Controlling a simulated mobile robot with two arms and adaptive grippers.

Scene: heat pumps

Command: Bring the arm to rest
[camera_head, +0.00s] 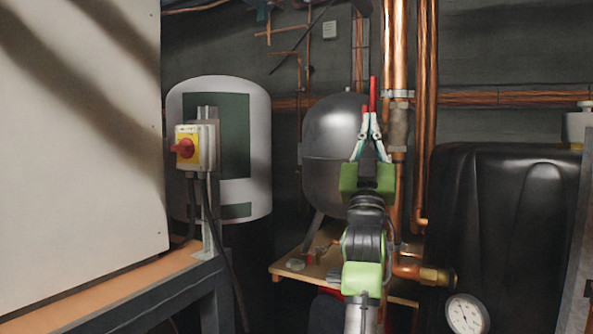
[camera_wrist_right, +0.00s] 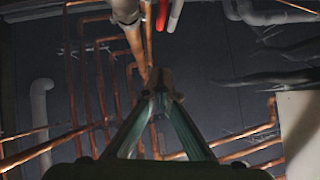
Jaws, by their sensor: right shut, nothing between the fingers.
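My right arm rises from the bottom of the head view, and its green-bodied gripper (camera_head: 369,118) points upward. Its two fingers meet at the tips, shut with nothing between them. In the wrist view the shut fingertips (camera_wrist_right: 160,80) point toward copper pipes and a dark wall. A slim red handle (camera_head: 373,92) shows just above the fingertips in the head view; I cannot tell whether they touch. A red piece (camera_wrist_right: 162,14) also shows at the top of the wrist view, apart from the fingertips. My left gripper is not in view.
A grey tank (camera_head: 328,135) and vertical copper pipes (camera_head: 427,80) stand close to the gripper. A black tank (camera_head: 505,230) is at the right, with a gauge (camera_head: 466,313) below. A red-yellow switch (camera_head: 188,148) and white panel (camera_head: 80,130) are at the left.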

